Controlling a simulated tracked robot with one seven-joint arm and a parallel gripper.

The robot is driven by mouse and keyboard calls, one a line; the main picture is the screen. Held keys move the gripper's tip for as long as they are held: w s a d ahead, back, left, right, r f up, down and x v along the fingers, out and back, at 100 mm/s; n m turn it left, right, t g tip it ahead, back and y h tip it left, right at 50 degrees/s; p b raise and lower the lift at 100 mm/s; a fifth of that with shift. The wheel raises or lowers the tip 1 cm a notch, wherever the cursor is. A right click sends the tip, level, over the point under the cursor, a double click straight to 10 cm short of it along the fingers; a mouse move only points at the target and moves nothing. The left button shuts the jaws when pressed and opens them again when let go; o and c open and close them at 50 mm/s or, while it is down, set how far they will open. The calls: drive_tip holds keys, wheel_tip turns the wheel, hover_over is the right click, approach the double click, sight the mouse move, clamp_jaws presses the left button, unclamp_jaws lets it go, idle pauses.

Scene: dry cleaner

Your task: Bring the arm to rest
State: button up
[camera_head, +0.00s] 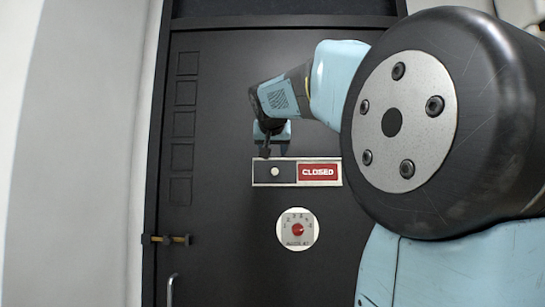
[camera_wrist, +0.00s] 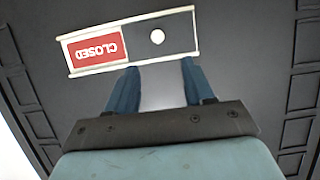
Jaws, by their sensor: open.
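My gripper (camera_head: 270,150) is open in front of a dark door, just above a sliding sign. In the wrist view its two fingers (camera_wrist: 160,78) are apart with nothing between them. The sign (camera_head: 297,172) has a red panel reading CLOSED on the right and a dark panel with a pale round knob on the left. It also shows upside down in the wrist view (camera_wrist: 133,42). The fingertips lie close to the sign's edge; I cannot tell whether they touch it. My arm reaches in from the right of the head view.
The dark door (camera_head: 230,250) fills the middle. Below the sign is a round dial (camera_head: 297,229) with a red centre. A brass bolt (camera_head: 165,240) and a metal handle (camera_head: 171,290) are at the door's left edge. A pale wall (camera_head: 80,150) stands at left.

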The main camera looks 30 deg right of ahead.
drive_tip(key=shift+s+a+r, duration=0.1)
drive_tip(key=shift+s+a, duration=0.1)
drive_tip(key=shift+s, duration=0.1)
idle(0.4)
drive_tip(key=s+a+f+n+g+y, duration=0.2)
drive_tip(key=s+a+f, duration=0.4)
drive_tip(key=f, duration=0.7)
drive_tip(key=s+a+f+n+g+y, duration=0.1)
drive_tip(key=s+a+f, duration=0.6)
drive_tip(key=f, duration=0.7)
drive_tip(key=s+a+f+n+g+y, duration=0.2)
drive_tip(key=s+a+f, duration=0.5)
drive_tip(key=f, duration=0.6)
drive_tip(key=s+n+y, duration=0.1)
drive_tip(key=y, duration=0.1)
drive_tip(key=shift+s+f+n+g+y, duration=0.25)
drive_tip(key=shift+s+n+g+y, duration=0.05)
drive_tip(key=shift+n, duration=0.1)
